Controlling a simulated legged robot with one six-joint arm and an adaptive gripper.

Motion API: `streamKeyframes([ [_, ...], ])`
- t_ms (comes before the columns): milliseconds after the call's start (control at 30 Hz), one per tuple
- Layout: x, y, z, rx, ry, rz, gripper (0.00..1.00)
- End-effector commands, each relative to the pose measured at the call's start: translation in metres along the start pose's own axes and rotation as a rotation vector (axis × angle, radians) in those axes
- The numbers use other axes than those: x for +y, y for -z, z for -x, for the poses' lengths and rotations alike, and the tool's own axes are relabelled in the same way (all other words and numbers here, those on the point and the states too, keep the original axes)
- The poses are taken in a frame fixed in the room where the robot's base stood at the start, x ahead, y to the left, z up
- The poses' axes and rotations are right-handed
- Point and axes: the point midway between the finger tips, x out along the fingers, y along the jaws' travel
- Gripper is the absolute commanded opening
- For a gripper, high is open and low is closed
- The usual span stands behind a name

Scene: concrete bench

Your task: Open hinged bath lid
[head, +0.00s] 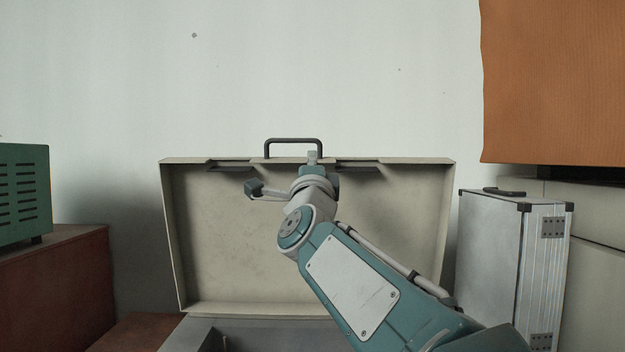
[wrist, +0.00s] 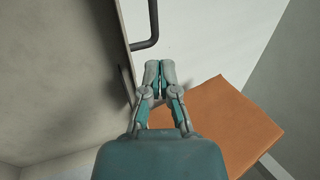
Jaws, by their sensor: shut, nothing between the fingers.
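The cream lid (head: 230,240) stands raised and upright at the back of the grey bath (head: 260,335), its hollow inner side facing me. A dark handle (head: 293,141) sits on the lid's top edge. In the wrist view the handle (wrist: 154,25) is just beyond my fingertips, and the lid's inner side (wrist: 60,60) fills the left. My gripper (wrist: 159,66) is shut and empty near the lid's top edge, apart from the handle. In the head view my gripper (head: 313,155) is in front of the lid, mostly hidden by my wrist, and my arm covers part of the bath.
A silver case (head: 490,255) stands close to the lid's right side. A green vented box (head: 22,195) sits on a brown cabinet (head: 55,285) at the left. An orange panel (head: 555,80) hangs at upper right and shows in the wrist view (wrist: 215,125).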

Motion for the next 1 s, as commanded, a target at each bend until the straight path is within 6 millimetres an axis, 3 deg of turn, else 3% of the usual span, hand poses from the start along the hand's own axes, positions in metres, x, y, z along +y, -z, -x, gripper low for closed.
streamKeyframes([
  [400, -0.009, 0.001, 0.06, -0.001, 0.0, -0.002, 0.0],
  [667, -0.005, 0.002, 0.078, -0.031, -0.031, 0.048, 0.0],
  [767, 0.012, 0.007, 0.096, -0.116, -0.115, 0.178, 0.0],
  [867, 0.04, 0.015, 0.127, -0.242, -0.24, 0.358, 0.0],
  [1000, 0.086, 0.031, 0.185, -0.429, -0.427, 0.606, 0.0],
])
